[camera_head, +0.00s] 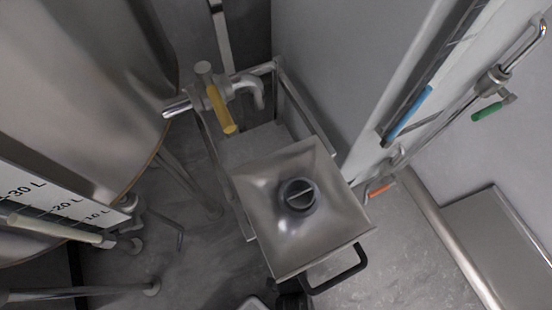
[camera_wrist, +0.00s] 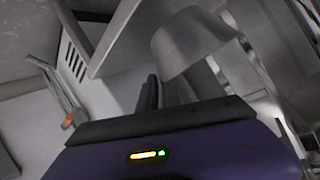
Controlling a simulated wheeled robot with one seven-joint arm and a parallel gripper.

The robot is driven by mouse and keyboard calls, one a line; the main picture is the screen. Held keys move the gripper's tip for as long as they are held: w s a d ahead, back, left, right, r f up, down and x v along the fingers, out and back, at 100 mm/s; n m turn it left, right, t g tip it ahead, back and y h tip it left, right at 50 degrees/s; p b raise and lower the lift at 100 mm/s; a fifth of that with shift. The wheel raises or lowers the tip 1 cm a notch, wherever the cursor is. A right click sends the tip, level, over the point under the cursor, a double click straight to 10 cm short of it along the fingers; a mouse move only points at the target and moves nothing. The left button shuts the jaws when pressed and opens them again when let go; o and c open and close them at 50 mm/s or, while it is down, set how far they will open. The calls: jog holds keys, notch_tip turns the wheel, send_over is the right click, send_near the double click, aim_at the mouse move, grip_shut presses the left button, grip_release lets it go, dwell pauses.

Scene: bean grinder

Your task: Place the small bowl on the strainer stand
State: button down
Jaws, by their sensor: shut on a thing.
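In the wrist view, my gripper (camera_wrist: 165,82) is shut, with its dark fingers close together. A shiny metal vessel with flared sides (camera_wrist: 190,42) is right at the fingertips. I take it as the small bowl, held tilted by its rim; the exact contact is hard to see. In the head view, a square metal hopper (camera_head: 258,200) with a dark round centre sits at the front of a metal frame (camera_head: 293,100). I cannot tell for sure whether this frame is the strainer stand. The bowl cannot be made out in the head view.
A large metal tank (camera_head: 75,80) with litre marks stands at the left. A tap with a yellow handle (camera_head: 220,110) is behind the hopper. A black handle (camera_head: 340,275) sticks out at its front. Pipes with blue and green handles (camera_head: 487,112) run along the right wall.

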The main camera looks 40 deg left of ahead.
jog(key=w+a+b, duration=0.4)
jog(key=w+a, duration=0.7)
jog(key=shift+f+b, duration=1.3)
jog(key=shift+f, duration=0.45)
jog(key=shift+f, duration=0.2)
jog(key=c, duration=1.5)
grip_release()
jog(key=shift+c, duration=0.2)
jog(key=shift+r, duration=0.1)
